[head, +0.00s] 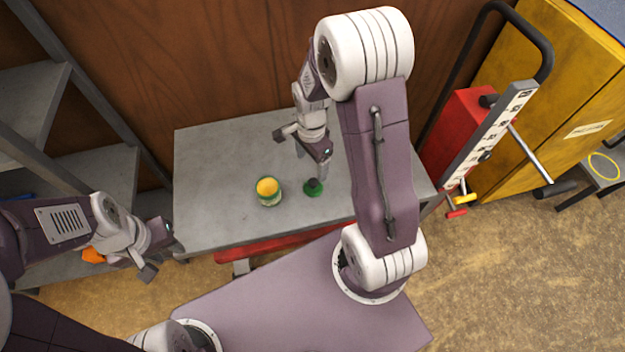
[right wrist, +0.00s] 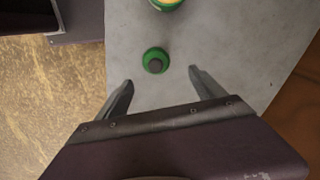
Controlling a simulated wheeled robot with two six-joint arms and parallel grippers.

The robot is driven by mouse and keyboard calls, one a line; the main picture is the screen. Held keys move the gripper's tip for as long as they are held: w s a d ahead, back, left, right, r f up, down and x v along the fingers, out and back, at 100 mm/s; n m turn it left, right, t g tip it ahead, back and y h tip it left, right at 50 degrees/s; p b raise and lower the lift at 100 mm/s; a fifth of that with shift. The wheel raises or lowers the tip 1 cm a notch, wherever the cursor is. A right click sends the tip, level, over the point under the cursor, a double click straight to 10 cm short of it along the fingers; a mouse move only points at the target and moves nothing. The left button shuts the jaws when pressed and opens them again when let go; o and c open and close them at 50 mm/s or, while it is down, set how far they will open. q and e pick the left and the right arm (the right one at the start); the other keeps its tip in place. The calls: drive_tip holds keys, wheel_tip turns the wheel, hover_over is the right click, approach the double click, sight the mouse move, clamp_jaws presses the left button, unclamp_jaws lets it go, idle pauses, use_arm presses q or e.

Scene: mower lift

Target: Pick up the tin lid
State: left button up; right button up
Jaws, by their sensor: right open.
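The tin lid (head: 314,187) is a small green disc with a dark knob, lying on the grey lift table (head: 215,215) near its front edge. It also shows in the right wrist view (right wrist: 155,61), just beyond my fingertips. My right gripper (head: 303,155) is open and empty, apart from the lid; in the right wrist view its fingers (right wrist: 160,79) are spread with bare table between them. The green tin (head: 269,198) with yellow contents stands left of the lid. My left gripper (head: 163,260) looks open and empty, off the table's front left corner.
Grey shelves (head: 110,180) stand at the left, with an orange thing (head: 93,255) on a low one. A red stand with a lever and scale (head: 490,135) and a yellow cabinet (head: 550,95) are at the right. The table around the lid and tin is clear.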

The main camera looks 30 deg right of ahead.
sight(313, 181)
drive_tip(key=shift+s+a+f, duration=0.15)
drive_tip(key=shift+s+f, duration=0.1)
drive_tip(key=shift+s, duration=0.2)
drive_tip(key=shift+w+f, duration=0.15)
drive_tip(key=shift+f, duration=0.05)
drive_tip(key=f+b, duration=0.2)
drive_tip(key=f, duration=0.2)
drive_tip(key=f+b, duration=0.1)
drive_tip(key=f, duration=0.4)
drive_tip(key=shift+s+d+b, duration=0.2)
drive_tip(key=shift+b, duration=0.2)
use_arm(q)
drive_tip(key=f, duration=0.4)
drive_tip(key=shift+s+a+f, duration=0.1)
drive_tip(key=shift+s, duration=0.1)
use_arm(e)
drive_tip(key=shift+r, duration=0.1)
drive_tip(key=c, duration=1.4)
drive_tip(key=shift+c, duration=0.2)
